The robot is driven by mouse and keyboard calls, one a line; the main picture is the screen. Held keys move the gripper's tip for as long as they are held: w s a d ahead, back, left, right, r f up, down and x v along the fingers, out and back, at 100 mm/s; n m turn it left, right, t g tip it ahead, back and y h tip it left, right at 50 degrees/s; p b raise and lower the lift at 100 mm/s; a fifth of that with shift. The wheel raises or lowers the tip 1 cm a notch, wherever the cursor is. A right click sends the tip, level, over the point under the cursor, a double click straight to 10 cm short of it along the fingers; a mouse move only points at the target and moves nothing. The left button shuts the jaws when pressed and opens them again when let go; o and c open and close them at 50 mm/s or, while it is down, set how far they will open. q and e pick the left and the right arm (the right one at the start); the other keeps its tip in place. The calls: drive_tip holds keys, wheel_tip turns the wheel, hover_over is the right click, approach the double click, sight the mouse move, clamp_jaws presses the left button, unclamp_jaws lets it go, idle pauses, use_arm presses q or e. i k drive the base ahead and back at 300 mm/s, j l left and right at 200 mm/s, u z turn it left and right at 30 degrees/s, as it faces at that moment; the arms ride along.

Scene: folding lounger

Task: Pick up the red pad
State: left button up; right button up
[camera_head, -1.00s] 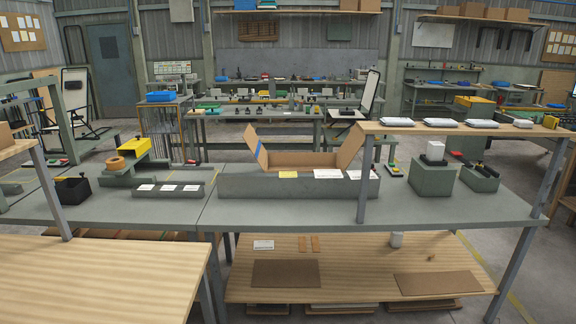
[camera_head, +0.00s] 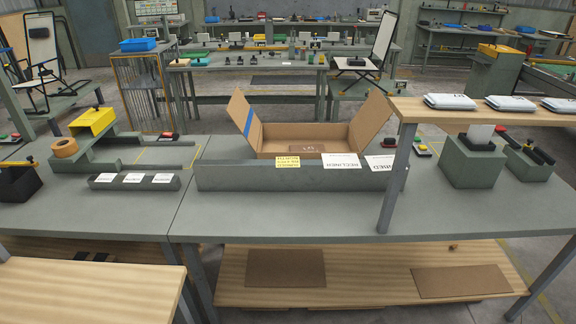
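No thing in view is clearly the red pad. Neither of my grippers is in view.
An open cardboard box (camera_head: 308,148) stands behind a grey labelled ledge (camera_head: 230,178) on the grey bench (camera_head: 290,220). A wooden shelf (camera_head: 450,112) with white packs (camera_head: 451,101) is at right. A wooden tabletop (camera_head: 90,292) fills the lower left. The bench front is clear.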

sight(390, 142)
drive_tip(key=i+l, duration=0.15)
drive_tip(key=l, duration=0.2)
drive_tip(key=i+l, duration=0.1)
drive_tip(key=l, duration=0.3)
drive_tip(key=i+l, duration=0.15)
drive_tip(key=l, duration=0.2)
drive_tip(key=i+l, duration=0.1)
drive_tip(key=l, duration=0.3)
drive_tip(key=i+l, duration=0.15)
drive_tip(key=l, duration=0.2)
drive_tip(key=k+l, duration=0.2)
drive_tip(key=l, duration=0.15)
drive_tip(key=k+l, duration=0.25)
drive_tip(key=l, duration=0.15)
